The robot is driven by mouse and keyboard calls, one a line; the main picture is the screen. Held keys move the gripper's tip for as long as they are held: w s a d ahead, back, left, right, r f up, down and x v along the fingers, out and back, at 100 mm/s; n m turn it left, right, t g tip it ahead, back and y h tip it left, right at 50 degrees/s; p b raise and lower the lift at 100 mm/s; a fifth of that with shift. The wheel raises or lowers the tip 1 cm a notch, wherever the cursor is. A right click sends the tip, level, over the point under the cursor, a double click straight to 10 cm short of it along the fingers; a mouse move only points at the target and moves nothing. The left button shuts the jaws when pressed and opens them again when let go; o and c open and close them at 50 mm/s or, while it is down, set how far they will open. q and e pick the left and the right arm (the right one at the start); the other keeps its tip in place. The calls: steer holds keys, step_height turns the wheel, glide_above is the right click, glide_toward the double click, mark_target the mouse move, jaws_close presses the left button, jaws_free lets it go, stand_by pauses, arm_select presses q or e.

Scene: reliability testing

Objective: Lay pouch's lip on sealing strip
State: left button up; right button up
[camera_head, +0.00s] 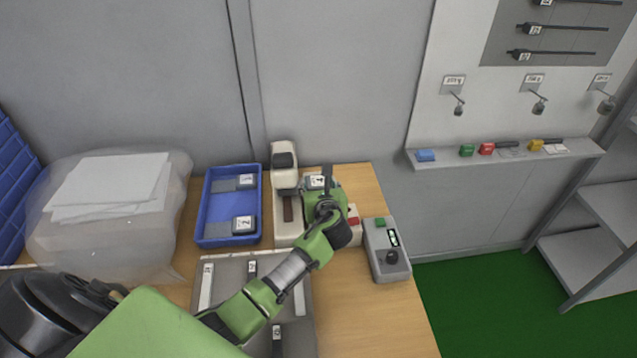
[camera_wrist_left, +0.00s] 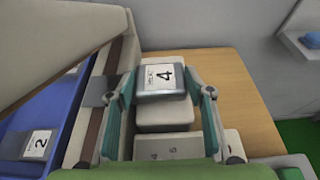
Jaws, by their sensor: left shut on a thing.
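My left gripper (camera_head: 322,190) is shut on a silver pouch (camera_head: 316,182) with a white label marked 4. In the left wrist view the pouch (camera_wrist_left: 163,80) sits between the two fingers of the gripper (camera_wrist_left: 160,92). Its flat grey lip (camera_wrist_left: 97,90) sticks out to the left, past the left finger, over the brown sealing strip (camera_wrist_left: 84,140). I cannot tell whether the lip touches the strip. The white sealer (camera_head: 280,228) stands on the wooden table with its arm raised; its strip shows in the head view (camera_head: 288,209). My right gripper is not in view.
A blue tray (camera_head: 199,222) left of the sealer holds two labelled pouches. A grey control box (camera_head: 385,262) stands at the right. A grey board (camera_head: 232,283) lies in front, partly under my arm. A large translucent bag (camera_head: 165,225) sits at the left.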

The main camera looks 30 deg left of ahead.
arm_select(q)
steer(key=shift+f, duration=0.1)
stand_by(0.6)
steer(key=shift+f, duration=0.1)
steer(key=o, duration=1.1)
steer(key=shift+p, duration=0.3)
steer(key=w+d+r+p, duration=0.1)
steer(key=d, duration=0.1)
steer(key=w+d+r, duration=0.2)
steer(key=shift+p, duration=0.4)
